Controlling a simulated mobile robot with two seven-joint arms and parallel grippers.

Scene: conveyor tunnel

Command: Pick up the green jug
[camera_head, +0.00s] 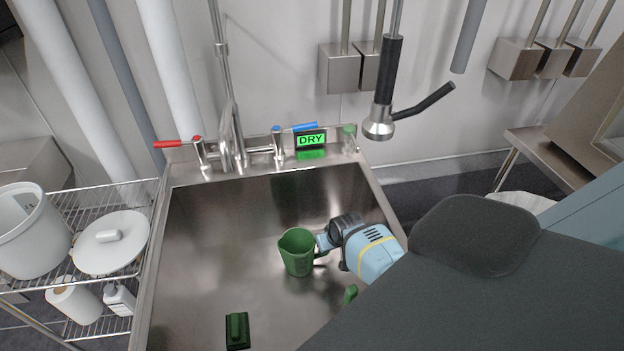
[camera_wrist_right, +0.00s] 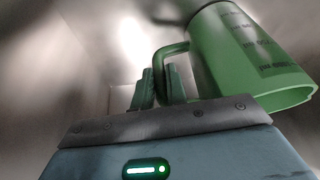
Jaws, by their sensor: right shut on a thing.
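The green jug (camera_head: 297,254) is inside the steel sink, upright or nearly so, with its open top facing up. My right gripper (camera_head: 322,247) is at its right side. In the right wrist view the jug (camera_wrist_right: 240,50) has dark volume marks, and its handle (camera_wrist_right: 168,50) runs between the fingers of my right gripper (camera_wrist_right: 161,84), which is shut on it. I cannot tell whether the jug's base touches the sink floor. My left gripper is not in view.
The steel sink (camera_head: 200,290) has high walls around the jug. A green block-like item (camera_head: 237,330) lies near the front, and another green item (camera_head: 350,293) is partly hidden by my arm. A spray head (camera_head: 379,122) hangs above the back right. A sign (camera_head: 311,140) reads DRY.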

